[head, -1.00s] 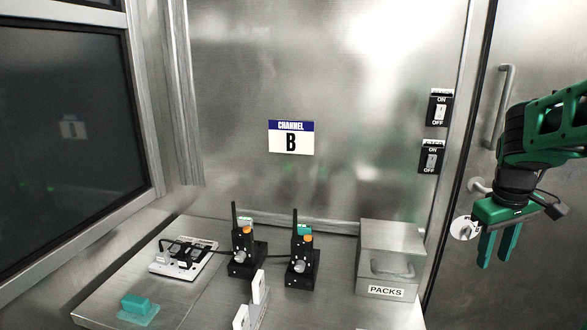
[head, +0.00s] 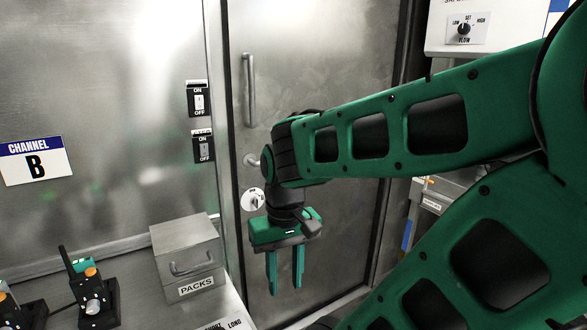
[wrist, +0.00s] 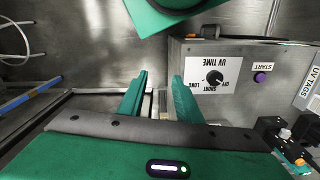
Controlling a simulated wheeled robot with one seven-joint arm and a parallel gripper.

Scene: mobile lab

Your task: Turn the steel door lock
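The steel door (head: 310,85) fills the middle of the head view. Its lock (head: 251,201) is a round white plate with a small turning piece at its centre and markings too small to read. My gripper (head: 285,272) hangs fingers down, below and right of the lock in the picture, apart from it. Its two green fingers stand apart with nothing between them. They also show in the wrist view (wrist: 160,98), where the lock does not appear.
A bar handle (head: 249,90) and a pale knob (head: 251,160) sit above the lock. Two ON/OFF switches (head: 200,100) are on the wall left of the door. A steel PACKS box (head: 185,240) stands on the bench. A UV TIME dial (wrist: 215,78) shows near my fingers.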

